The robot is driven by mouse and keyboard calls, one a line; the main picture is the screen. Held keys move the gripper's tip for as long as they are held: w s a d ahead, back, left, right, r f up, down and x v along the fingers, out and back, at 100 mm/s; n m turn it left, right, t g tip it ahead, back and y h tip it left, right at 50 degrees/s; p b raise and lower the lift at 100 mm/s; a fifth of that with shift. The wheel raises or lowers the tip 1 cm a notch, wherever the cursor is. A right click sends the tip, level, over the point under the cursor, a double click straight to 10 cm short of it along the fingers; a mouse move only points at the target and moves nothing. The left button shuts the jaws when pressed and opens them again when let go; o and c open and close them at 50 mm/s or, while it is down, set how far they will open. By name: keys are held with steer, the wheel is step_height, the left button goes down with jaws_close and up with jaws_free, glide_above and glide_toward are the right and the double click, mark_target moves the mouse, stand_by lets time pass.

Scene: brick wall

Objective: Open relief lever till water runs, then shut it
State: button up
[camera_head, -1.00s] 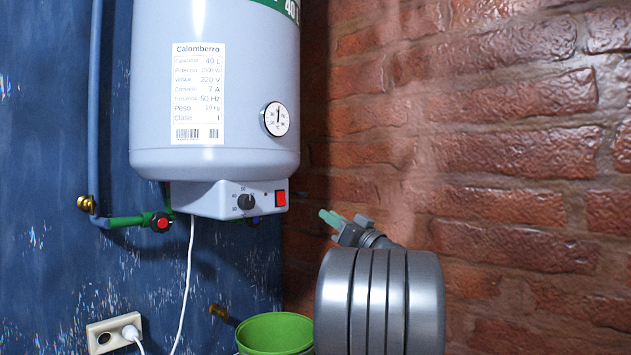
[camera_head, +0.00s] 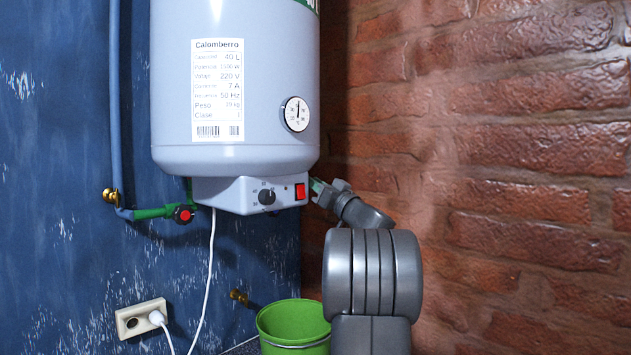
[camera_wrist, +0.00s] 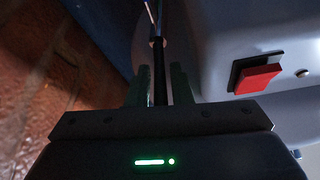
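The white water heater (camera_head: 235,110) hangs in the corner, its control box (camera_head: 230,196) underneath. In the head view my gripper (camera_head: 317,187) reaches up beside the right end of this box, its tips partly hidden behind it. In the wrist view my gripper (camera_wrist: 157,82) has its two green fingers apart. A thin dark rod with a lighter blue end (camera_wrist: 156,60) shows in line with the gap between them. I cannot tell whether this is the relief lever, or whether the fingers touch it. No running water shows.
The box's red switch (camera_head: 300,191) is close to my gripper and also shows in the wrist view (camera_wrist: 259,78). A green bucket (camera_head: 293,318) stands below. A red-knobbed valve (camera_head: 184,214) is at left. The brick wall (camera_head: 520,150) is at right.

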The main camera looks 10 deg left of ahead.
steer(key=shift+a, duration=0.1)
jaws_close()
